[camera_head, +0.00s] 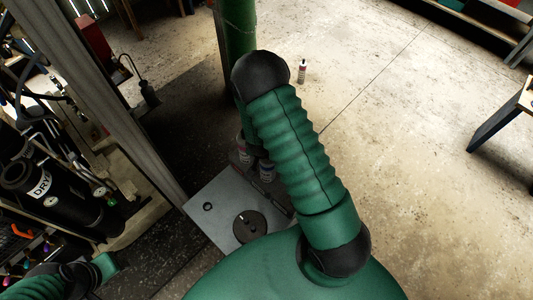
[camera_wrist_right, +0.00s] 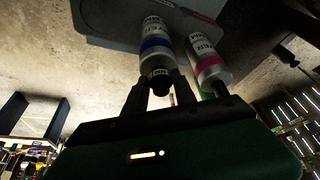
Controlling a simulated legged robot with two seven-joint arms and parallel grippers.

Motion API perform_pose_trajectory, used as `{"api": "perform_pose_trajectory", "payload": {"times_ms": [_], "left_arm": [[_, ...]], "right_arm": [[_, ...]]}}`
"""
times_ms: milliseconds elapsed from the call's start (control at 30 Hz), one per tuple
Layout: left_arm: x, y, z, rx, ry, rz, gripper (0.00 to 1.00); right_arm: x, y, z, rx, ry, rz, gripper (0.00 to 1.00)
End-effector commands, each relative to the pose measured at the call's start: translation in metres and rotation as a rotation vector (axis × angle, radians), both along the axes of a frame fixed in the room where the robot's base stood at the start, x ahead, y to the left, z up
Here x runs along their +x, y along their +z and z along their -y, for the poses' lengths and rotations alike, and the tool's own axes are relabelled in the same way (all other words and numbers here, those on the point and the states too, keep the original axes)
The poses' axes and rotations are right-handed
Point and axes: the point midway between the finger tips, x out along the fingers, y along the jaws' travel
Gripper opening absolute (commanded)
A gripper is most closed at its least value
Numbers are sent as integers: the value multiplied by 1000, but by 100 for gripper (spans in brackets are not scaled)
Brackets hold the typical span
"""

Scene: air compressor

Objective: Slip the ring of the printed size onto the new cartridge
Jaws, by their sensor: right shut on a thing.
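Two pale cartridges stand side by side in the right wrist view, one with a blue band (camera_wrist_right: 155,45) and one with a pink band (camera_wrist_right: 209,62). My right gripper (camera_wrist_right: 161,92) is shut on the dark end of the blue-banded cartridge, between its two fingers. In the head view my right arm hides this gripper. Cartridge tops (camera_head: 267,170) show beside the arm there. A small dark ring (camera_head: 207,206) lies flat on the grey plate (camera_head: 222,236). I cannot read any size. My left gripper (camera_head: 105,266) is at the lower left, its jaws unclear.
A dark round disc (camera_head: 250,226) lies on the plate near the ring. A black canister marked DRY (camera_head: 42,188) stands among equipment at the left, behind a grey post (camera_head: 120,100). A small bottle (camera_head: 302,71) stands on the floor. The floor at right is largely clear.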

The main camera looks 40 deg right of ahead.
Motion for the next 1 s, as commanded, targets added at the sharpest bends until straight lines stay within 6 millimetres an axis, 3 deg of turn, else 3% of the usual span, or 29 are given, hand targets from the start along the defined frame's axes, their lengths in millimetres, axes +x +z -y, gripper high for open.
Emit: {"api": "perform_pose_trajectory", "payload": {"times_ms": [533, 567, 700, 767, 1000], "left_arm": [[0, -13, 0, 0, 0, 0, 48], [0, -13, 0, 0, 0, 0, 48], [0, -12, 0, 0, 0, 0, 48], [0, -12, 0, 0, 0, 0, 48], [0, -12, 0, 0, 0, 0, 48]], "right_arm": [[0, -15, 0, 0, 2, -1, 0], [0, -15, 0, 0, 2, -1, 34], [0, -14, 0, 0, 1, 0, 52], [0, -14, 0, 0, 1, 0, 58], [0, -14, 0, 0, 1, 0, 58]]}}
